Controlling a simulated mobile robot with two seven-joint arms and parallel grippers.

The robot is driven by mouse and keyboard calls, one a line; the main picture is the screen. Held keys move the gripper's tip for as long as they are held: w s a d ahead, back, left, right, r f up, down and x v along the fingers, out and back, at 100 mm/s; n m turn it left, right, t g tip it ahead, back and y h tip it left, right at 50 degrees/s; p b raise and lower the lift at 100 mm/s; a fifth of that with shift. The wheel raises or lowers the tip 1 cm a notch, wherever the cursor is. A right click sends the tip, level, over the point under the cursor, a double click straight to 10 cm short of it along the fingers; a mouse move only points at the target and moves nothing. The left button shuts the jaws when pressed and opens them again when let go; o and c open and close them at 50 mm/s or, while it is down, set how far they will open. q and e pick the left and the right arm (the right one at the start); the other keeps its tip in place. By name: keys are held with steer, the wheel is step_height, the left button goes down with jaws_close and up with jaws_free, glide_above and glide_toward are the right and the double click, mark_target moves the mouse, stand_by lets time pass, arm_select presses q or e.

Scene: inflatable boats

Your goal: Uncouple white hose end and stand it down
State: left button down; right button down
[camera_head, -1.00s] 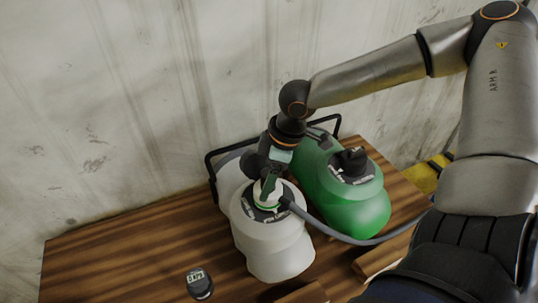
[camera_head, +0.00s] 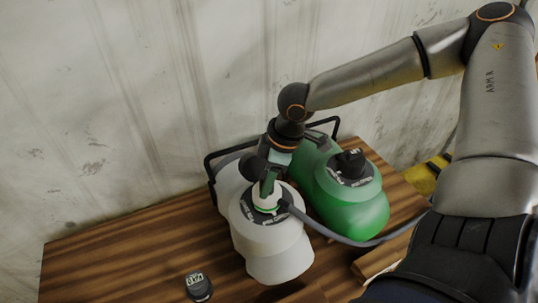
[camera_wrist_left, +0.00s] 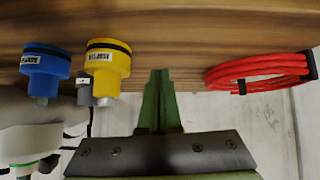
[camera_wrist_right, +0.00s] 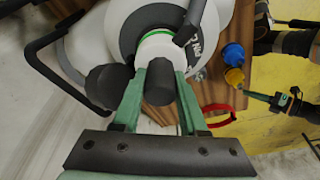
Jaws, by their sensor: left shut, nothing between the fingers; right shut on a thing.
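The white hose end (camera_head: 269,201) sits upright in the top of the white pump (camera_head: 276,258), with a green ring at its foot. A grey hose (camera_head: 352,241) runs from it to the right. My right gripper (camera_head: 269,185) is above the white pump, pointing down, and is shut on the hose end. In the right wrist view a dark grey cylinder (camera_wrist_right: 160,85) of the hose end lies between the green fingertips (camera_wrist_right: 160,96). My left gripper (camera_wrist_left: 157,95) is shut and empty. It is outside the head view.
A green pump (camera_head: 350,212) with a black cap stands right of the white one. A black gauge (camera_head: 198,286) lies on the wooden table (camera_head: 110,255). The left wrist view shows a blue cap (camera_wrist_left: 45,68), a yellow cap (camera_wrist_left: 108,66) and a red hose coil (camera_wrist_left: 260,70).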

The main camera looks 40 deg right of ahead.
arm_select(q)
steer(key=shift+r+p, duration=0.85)
steer(key=shift+p, duration=0.05)
arm_select(e)
steer(key=shift+s+n, duration=0.15)
steer(key=shift+n, duration=0.55)
arm_select(q)
steer(key=shift+r+p, duration=0.3)
arm_select(e)
steer(key=shift+n+g, duration=0.3)
steer(key=shift+n, duration=0.2)
arm_select(q)
steer(key=shift+w+r, duration=0.1)
steer(key=shift+r, duration=0.05)
arm_select(e)
steer(key=shift+f+n+y, duration=0.15)
steer(key=shift+n+y, duration=0.15)
steer(key=shift+n, duration=0.5)
arm_select(q)
steer(key=shift+r, duration=0.15)
arm_select(e)
steer(key=shift+n+g+p, duration=0.3)
steer(key=shift+n, duration=0.3)
steer(key=n, duration=0.3)
steer(key=shift+g, duration=0.4)
steer(key=shift+f, duration=0.1)
